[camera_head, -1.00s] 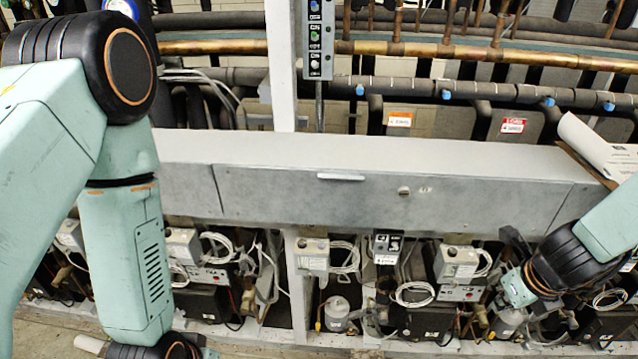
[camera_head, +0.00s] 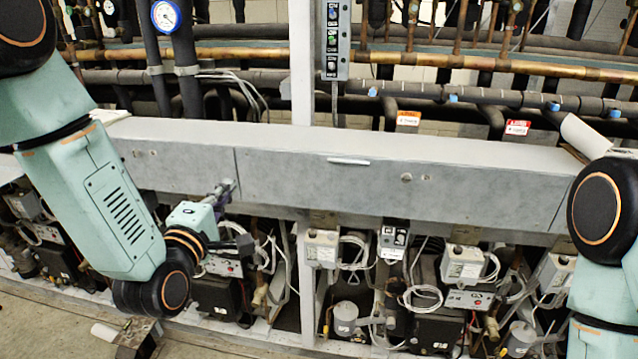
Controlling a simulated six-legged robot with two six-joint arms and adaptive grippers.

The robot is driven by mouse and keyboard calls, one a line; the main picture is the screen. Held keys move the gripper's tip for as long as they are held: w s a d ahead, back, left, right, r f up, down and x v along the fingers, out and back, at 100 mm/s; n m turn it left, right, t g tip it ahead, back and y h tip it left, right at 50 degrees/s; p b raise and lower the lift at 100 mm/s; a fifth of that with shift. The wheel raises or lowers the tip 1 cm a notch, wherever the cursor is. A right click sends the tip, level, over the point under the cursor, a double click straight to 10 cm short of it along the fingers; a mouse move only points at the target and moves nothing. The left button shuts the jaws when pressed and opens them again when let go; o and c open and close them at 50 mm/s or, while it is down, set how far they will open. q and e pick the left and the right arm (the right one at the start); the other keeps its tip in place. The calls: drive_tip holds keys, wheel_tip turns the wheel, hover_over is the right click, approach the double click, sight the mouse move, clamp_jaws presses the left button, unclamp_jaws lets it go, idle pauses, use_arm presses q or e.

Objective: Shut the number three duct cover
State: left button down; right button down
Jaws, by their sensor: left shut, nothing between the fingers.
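A long grey duct runs across the camera_head view. Its middle cover (camera_head: 400,187) has a light handle (camera_head: 348,161) near its top edge and a round latch (camera_head: 406,177). A seam parts it from the left cover (camera_head: 180,168). Both look flush with the duct front; no open gap shows. I cannot read any number on the covers. My left gripper (camera_head: 224,190) is shut and empty, its fingertips at the lower part of the duct front, just left of the seam. I cannot tell whether they touch it. My right arm shows at the right edge, but its gripper is out of view.
Below the duct are control boxes (camera_head: 466,265), loose white cables and compressors. A white upright post (camera_head: 302,70) with a switch panel (camera_head: 335,40) stands behind the duct. Copper and black pipes fill the back. White paper (camera_head: 588,137) lies at the duct's right end.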

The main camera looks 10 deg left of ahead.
use_arm(q)
drive_tip(key=p, duration=0.3)
approach(260, 149)
drive_tip(key=w, duration=0.6)
drive_tip(key=shift+r, duration=0.2)
drive_tip(key=shift+w, duration=0.15)
drive_tip(key=shift+w+a+f, duration=0.15)
drive_tip(key=shift+w+a, duration=0.1)
drive_tip(key=shift+w, duration=0.05)
drive_tip(key=shift+d, duration=0.25)
